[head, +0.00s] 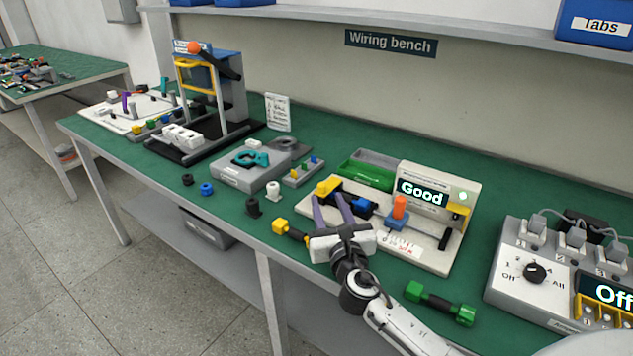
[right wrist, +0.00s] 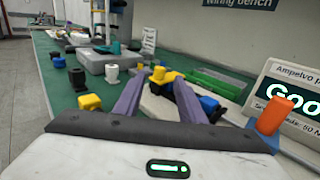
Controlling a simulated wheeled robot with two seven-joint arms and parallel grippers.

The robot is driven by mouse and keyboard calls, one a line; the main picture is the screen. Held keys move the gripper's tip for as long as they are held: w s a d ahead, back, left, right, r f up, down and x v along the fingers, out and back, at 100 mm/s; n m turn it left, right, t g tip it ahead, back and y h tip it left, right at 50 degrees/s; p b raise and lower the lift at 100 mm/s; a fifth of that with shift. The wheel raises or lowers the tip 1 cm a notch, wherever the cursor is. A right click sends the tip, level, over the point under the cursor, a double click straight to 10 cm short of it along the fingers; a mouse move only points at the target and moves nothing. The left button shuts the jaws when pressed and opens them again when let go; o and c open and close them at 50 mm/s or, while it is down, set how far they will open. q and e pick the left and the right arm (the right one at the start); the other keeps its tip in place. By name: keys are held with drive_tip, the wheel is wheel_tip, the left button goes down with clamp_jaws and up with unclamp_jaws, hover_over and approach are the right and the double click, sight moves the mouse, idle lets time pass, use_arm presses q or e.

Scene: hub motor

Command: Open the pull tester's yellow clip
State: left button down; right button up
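The pull tester (head: 432,255) is a white board on the green bench with an upright panel reading "Good" (head: 422,193). A yellow clip-like block (head: 328,186) sits at its left end beside a black body and a blue piece (head: 361,203). The yellow block also shows in the right wrist view (right wrist: 160,75), beyond and between the fingertips. Another yellow piece (head: 459,209) is at the panel's right edge. My right gripper (head: 328,197) is open, its purple fingers apart near the yellow block; I cannot tell whether they touch it. My left gripper is out of view.
An orange-topped blue piece (head: 398,212) stands on the tester. A yellow-and-black connector (head: 289,230) and a green-and-black one (head: 440,303) lie near the front edge. A green tray (head: 366,172) is behind. A grey switch box (head: 519,288) reads "Off" at right.

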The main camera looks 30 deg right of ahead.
sight(323, 189)
drive_tip(key=x, duration=0.6)
drive_tip(key=shift+b, duration=0.3)
drive_tip(key=shift+w+d, duration=0.25)
drive_tip(key=shift+w, duration=0.55)
drive_tip(key=c, duration=0.8)
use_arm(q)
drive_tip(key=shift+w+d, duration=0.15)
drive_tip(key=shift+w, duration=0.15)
use_arm(e)
clamp_jaws()
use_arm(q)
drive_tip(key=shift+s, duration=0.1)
